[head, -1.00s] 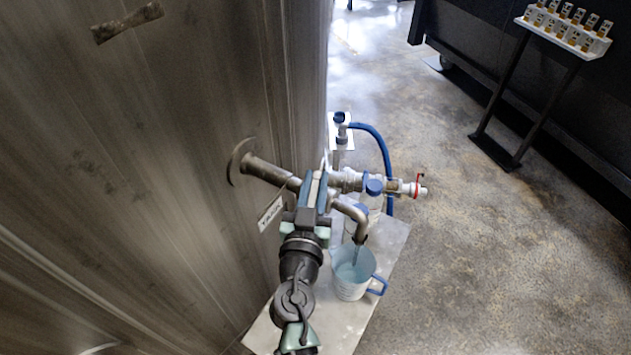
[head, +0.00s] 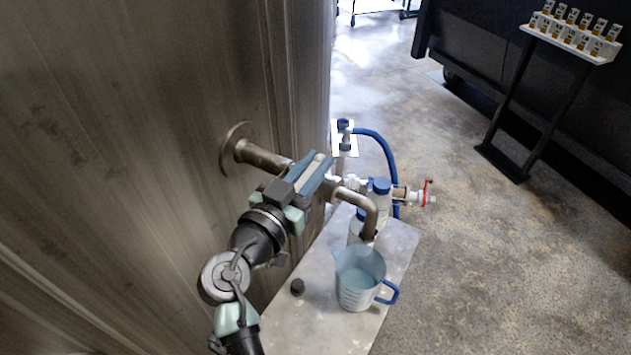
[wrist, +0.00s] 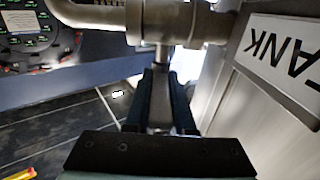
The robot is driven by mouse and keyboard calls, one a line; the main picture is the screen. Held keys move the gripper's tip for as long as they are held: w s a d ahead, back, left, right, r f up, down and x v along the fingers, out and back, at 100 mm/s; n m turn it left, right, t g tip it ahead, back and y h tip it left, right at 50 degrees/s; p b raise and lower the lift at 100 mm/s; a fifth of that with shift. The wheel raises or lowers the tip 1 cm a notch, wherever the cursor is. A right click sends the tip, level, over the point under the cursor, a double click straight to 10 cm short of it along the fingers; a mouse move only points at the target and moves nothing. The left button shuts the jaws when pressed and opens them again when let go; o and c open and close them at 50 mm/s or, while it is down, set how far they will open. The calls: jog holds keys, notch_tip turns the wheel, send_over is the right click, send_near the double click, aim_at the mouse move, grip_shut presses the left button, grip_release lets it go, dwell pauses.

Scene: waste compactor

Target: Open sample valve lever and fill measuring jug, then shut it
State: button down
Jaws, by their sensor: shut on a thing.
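My gripper (head: 312,175) is shut on the sample valve lever (wrist: 160,103), a flat metal handle below the valve body (wrist: 165,22) in the wrist view. In the head view the valve sits on a metal pipe from the tank wall and ends in a curved spout (head: 367,207) pointing down. The measuring jug (head: 357,292), translucent with a blue handle, stands upright on a grey platform (head: 318,318) below the spout. Pale blue liquid shows inside it. I see no clear stream between spout and jug. Its exact fill level is hard to read.
A bottle with a blue cap (head: 380,186) stands behind the spout. A blue hose (head: 385,150) and a red-handled valve (head: 424,195) are beyond. A small black cap (head: 297,287) lies left of the jug. A vial rack (head: 575,40) stands far right.

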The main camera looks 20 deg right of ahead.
jog(key=shift+r+m+g+h+b, duration=0.1)
jog(key=shift+m+g+h+b, duration=0.2)
jog(key=shift+g+b, duration=0.15)
jog(key=c, duration=0.8)
grip_release()
jog(key=shift+o, duration=0.2)
jog(key=b+v, duration=0.3)
jog(key=v, duration=1)
